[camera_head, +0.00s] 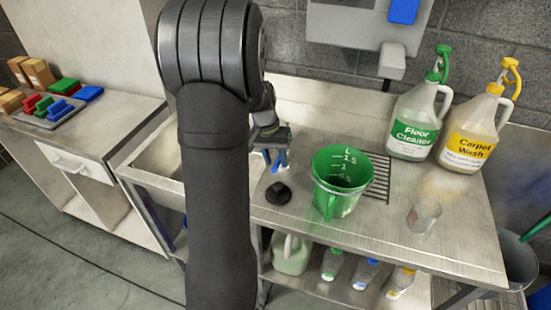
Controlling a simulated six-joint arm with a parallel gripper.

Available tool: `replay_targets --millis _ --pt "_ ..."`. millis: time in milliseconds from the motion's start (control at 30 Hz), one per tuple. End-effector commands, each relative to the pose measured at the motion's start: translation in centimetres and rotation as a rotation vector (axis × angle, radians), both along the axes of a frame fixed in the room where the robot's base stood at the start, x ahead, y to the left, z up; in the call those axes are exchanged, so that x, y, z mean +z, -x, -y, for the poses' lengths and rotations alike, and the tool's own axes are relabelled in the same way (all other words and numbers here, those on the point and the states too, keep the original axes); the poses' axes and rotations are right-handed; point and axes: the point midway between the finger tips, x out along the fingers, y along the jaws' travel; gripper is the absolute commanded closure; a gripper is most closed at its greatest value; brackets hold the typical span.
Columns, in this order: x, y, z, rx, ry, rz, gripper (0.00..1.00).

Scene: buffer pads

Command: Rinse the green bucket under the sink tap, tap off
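The green bucket (341,186), with white level marks inside, stands upright on the steel counter, partly over a slotted drain grate (379,178). It looks empty, though its bottom is dark. My gripper (275,163) is left of the bucket, pointing down with blue fingertips apart and nothing seen between them. It is apart from the bucket. The sink basin (165,160) is at the left, largely hidden behind my arm. I cannot make out the tap; my arm may cover it.
A small black knobbed piece (278,193) lies below my gripper. Right of the bucket are a clear beaker (424,216), a Floor Cleaner jug (415,125) and a Carpet Wash jug (472,133). Bottles sit on the lower shelf. A left bench holds a tray (48,122) with coloured brushes.

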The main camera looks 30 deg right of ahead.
Motion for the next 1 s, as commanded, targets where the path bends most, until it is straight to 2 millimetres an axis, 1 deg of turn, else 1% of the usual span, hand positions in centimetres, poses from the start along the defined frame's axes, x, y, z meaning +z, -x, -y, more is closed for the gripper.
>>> replay_targets --millis 267,467,767,1000 --pt "-0.18 0.04 0.03 0.000 0.000 0.000 0.63" --pt "-0.16 0.04 0.02 0.000 -0.001 -0.001 1.00" --pt "-0.14 0.08 0.06 0.007 0.000 0.000 1.00" --pt "-0.16 0.56 0.50 0.085 -0.001 -0.001 1.00"
